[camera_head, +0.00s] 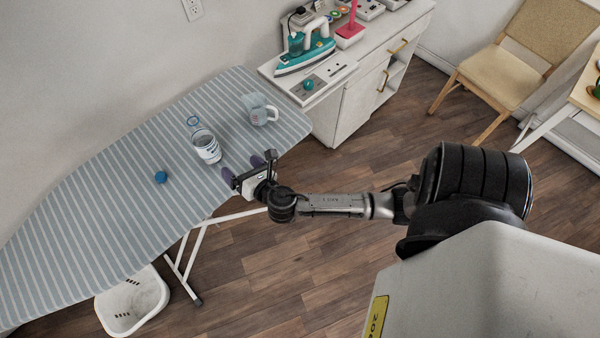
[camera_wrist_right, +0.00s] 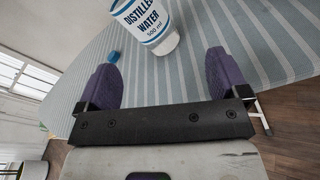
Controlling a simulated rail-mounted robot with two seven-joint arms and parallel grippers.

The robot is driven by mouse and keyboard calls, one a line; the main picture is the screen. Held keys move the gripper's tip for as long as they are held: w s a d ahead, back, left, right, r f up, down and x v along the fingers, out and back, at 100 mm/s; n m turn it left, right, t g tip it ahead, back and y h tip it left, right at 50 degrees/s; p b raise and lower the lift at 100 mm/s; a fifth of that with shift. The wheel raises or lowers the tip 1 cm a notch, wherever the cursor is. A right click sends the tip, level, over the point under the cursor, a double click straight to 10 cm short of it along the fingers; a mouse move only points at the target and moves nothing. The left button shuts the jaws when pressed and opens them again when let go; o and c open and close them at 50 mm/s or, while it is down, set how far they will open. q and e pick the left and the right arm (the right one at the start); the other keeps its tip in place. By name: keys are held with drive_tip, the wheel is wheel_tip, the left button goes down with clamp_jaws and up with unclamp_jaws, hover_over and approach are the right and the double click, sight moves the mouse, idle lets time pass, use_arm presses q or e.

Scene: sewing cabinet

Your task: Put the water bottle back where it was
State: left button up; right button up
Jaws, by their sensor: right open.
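The water bottle (camera_head: 208,150) stands on the striped ironing board (camera_head: 110,215), near the middle of its right part. In the right wrist view, the bottle (camera_wrist_right: 146,22) shows a white label with blue lettering reading "DISTILLED WATER 500 ml"; its top is cut off by the frame. My right gripper (camera_head: 246,168) is open and empty over the board's front edge, just in front of the bottle and apart from it. In the right wrist view, the bottle is beyond the gap between the purple fingers. My left gripper is not in view.
A small blue cap-like object (camera_head: 160,177) lies left of the bottle. A clear measuring jug (camera_head: 259,112) stands behind to the right. A white cabinet (camera_head: 352,105) beside the board holds a teal iron (camera_head: 306,54).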

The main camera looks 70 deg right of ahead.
drive_tip(key=s+a+f+m+g+y, duration=0.1)
drive_tip(key=s+a+m+g+y, duration=0.2)
drive_tip(key=s+m, duration=0.8)
drive_tip(key=s+a+f+m+g+y, duration=0.2)
drive_tip(key=s+a+m+g+y, duration=0.2)
drive_tip(key=s+a+m+g, duration=0.4)
drive_tip(key=s+m, duration=0.3)
drive_tip(key=m, duration=0.2)
drive_tip(key=shift+s+f+g, duration=0.3)
drive_tip(key=shift+s, duration=0.05)
